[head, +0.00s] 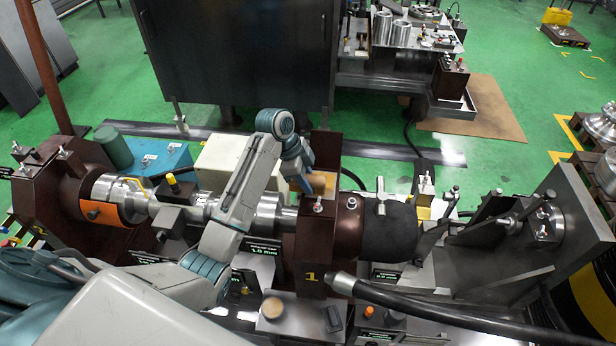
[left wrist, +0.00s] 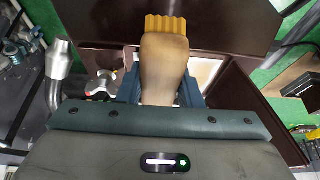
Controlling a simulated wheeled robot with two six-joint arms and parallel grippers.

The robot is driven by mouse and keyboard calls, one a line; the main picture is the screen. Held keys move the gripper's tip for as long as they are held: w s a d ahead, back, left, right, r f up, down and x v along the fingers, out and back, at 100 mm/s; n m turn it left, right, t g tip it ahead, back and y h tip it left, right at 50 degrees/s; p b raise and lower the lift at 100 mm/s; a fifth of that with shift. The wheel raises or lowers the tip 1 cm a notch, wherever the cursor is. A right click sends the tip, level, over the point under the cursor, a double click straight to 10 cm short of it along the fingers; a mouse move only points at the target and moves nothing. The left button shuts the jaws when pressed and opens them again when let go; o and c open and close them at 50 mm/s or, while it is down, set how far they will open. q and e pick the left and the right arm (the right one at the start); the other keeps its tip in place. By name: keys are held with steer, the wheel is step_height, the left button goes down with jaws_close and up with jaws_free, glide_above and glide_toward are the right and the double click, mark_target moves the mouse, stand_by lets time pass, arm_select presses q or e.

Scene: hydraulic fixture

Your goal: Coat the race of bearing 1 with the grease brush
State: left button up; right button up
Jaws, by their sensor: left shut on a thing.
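My left gripper (left wrist: 160,92) is shut on the grease brush (left wrist: 165,62), which has a pale wooden handle and yellow bristles pointing away from the wrist. In the head view my left gripper (head: 300,178) is at the top of the dark brown housing (head: 312,240) marked with a yellow 1. A tan patch shows at its fingertips there, probably the brush. In the left wrist view the bristles are in front of a dark brown surface; whether they touch it is unclear. The race of bearing 1 cannot be made out. My right gripper is not in view.
A steel shaft (head: 268,212) runs left from the housing to another brown housing (head: 62,190). A black cylinder (head: 388,232) and a steel bracket (head: 520,230) stand to the right. A black hose (head: 440,312) crosses the front. A small round tan-topped container (head: 273,308) sits at the front.

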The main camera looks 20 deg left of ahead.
mark_target(334, 192)
arm_select(q)
steer(key=shift+w+d+f, duration=0.1)
steer(key=shift+w+d, duration=0.25)
steer(key=shift+d, duration=0.85)
steer(key=shift+w+d+r, duration=0.1)
steer(key=shift+w+d, duration=0.2)
steer(key=shift+d, duration=0.95)
steer(key=shift+w+d+f, duration=0.1)
steer(key=shift+w+d, duration=0.25)
steer(key=shift+d, duration=0.85)
steer(key=shift+w+r, duration=0.1)
steer(key=shift+r, duration=2.9)
steer(key=shift+a, duration=0.1)
